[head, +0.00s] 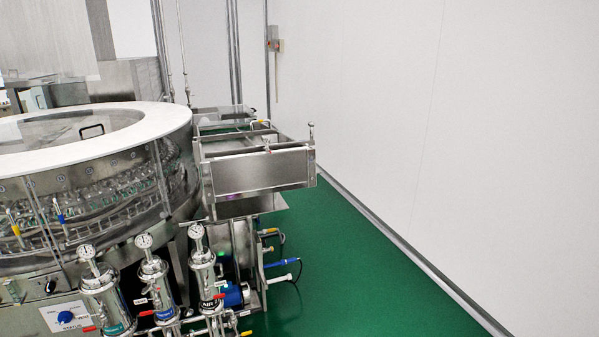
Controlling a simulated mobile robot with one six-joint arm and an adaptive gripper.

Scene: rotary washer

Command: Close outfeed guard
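The rotary washer (150,122) fills the left side, a round machine with a white rim and clear panels. At its right side is the steel outfeed section (258,172), a box-like unit with a flat front plate. A clear, metal-edged panel (222,114) lies at the back of its top and looks like the outfeed guard. I cannot tell from this view whether it is open or how it is hinged. A small handle with a yellow part (262,123) shows near the top of the section. My gripper is not in view.
Several steel filter housings with gauges (153,285) stand at the front left, with a blue pump (234,294) beside them. A control box (274,42) hangs by the white wall (450,120). Green floor (330,270) is clear at the right.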

